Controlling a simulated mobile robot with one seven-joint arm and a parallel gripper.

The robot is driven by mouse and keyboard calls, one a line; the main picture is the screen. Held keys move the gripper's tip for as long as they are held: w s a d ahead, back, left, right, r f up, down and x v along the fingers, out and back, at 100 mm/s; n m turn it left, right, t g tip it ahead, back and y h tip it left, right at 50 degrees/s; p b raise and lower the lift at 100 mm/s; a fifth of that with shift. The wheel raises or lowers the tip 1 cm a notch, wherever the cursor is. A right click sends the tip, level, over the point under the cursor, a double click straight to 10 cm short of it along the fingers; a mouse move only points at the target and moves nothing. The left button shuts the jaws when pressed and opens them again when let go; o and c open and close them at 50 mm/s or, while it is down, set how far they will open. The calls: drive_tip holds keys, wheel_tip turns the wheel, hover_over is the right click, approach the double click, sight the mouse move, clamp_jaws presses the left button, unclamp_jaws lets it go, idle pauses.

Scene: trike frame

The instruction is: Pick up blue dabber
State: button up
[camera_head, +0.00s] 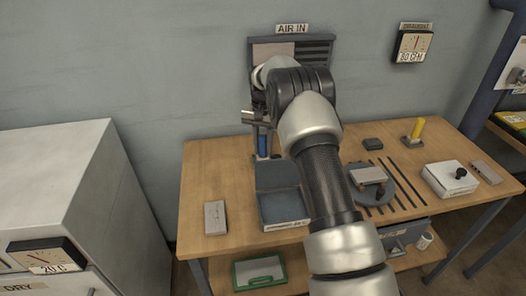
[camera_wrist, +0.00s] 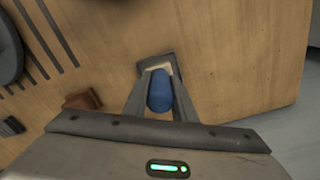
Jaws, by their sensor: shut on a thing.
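The blue dabber (camera_head: 263,142) is upright at the back left of the wooden table, behind the blue-grey open box. In the wrist view the blue dabber (camera_wrist: 160,92) lies between the two fingers of my gripper (camera_wrist: 158,72). My gripper (camera_head: 262,148) points down and is shut on the dabber. The dabber's lower end is hidden, and I cannot tell whether it is clear of the table.
The open box (camera_head: 284,208) stands just in front of my gripper. A grey block (camera_head: 215,217) lies left of it. A yellow dabber (camera_head: 417,129), a round plate (camera_head: 382,190) and a white box (camera_head: 450,180) are to the right. A slatted wall panel (camera_head: 313,53) is behind.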

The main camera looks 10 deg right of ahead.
drive_tip(key=shift+r, duration=0.1)
wheel_tip(320, 180, up, 10)
drive_tip(key=shift+f+p, duration=0.1)
drive_tip(key=shift+p, duration=0.6)
idle(1.2)
idle(0.6)
